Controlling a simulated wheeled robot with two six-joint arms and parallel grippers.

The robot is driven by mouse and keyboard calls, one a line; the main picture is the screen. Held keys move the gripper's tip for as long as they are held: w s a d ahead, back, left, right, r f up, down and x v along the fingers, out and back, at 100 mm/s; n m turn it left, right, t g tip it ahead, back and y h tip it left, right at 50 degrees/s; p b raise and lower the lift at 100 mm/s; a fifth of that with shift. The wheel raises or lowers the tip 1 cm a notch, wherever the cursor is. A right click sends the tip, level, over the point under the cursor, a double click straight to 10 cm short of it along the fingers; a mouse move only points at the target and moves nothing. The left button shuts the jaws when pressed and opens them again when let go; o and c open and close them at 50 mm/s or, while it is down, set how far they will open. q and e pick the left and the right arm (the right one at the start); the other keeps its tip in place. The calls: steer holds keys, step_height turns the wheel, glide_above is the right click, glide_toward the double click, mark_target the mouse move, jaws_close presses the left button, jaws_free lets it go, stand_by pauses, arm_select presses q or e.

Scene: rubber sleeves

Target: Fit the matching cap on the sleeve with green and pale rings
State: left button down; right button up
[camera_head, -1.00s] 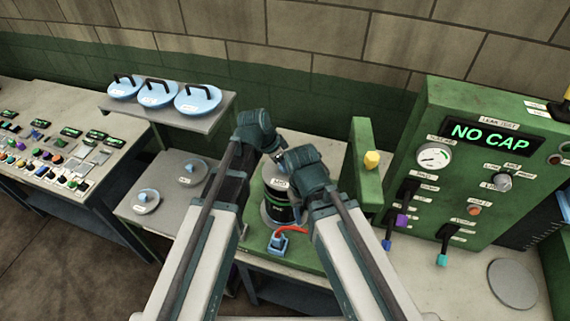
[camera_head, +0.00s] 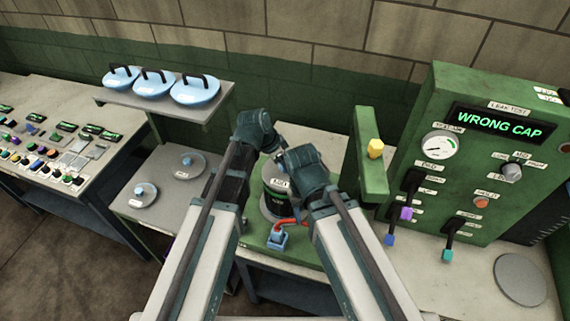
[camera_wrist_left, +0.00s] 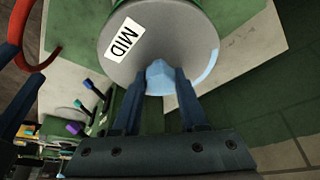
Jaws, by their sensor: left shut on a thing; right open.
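A dark sleeve (camera_head: 276,207) with green bands stands upright on the green fixture, partly hidden by my right arm; pale rings cannot be made out. A grey disc cap labelled MID (camera_wrist_left: 165,38) with a blue knob (camera_wrist_left: 159,76) is at the sleeve's top. The cap also shows in the head view (camera_head: 270,187); whether it is fully seated cannot be told. My left gripper (camera_wrist_left: 160,85) is shut on the knob; it also shows in the head view (camera_head: 273,150). My right gripper (camera_head: 281,162) is open close beside it, its fingertips mostly hidden.
Two grey knobbed caps lie on the left table: one nearer (camera_head: 144,192), one farther (camera_head: 190,164). Three blue lids (camera_head: 153,84) sit on the raised shelf. A green post (camera_head: 369,155) and the leak-test panel (camera_head: 455,170), reading WRONG CAP, stand right. A red hose (camera_head: 291,222) is at the fixture's front.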

arm_select(q)
steer(key=shift+c, duration=1.8)
jaws_free()
steer(key=shift+r, duration=0.1)
steer(key=p+v, duration=1.1)
steer(key=shift+a+r, duration=0.2)
steer(key=shift+r, duration=0.1)
steer(key=shift+s, duration=0.15)
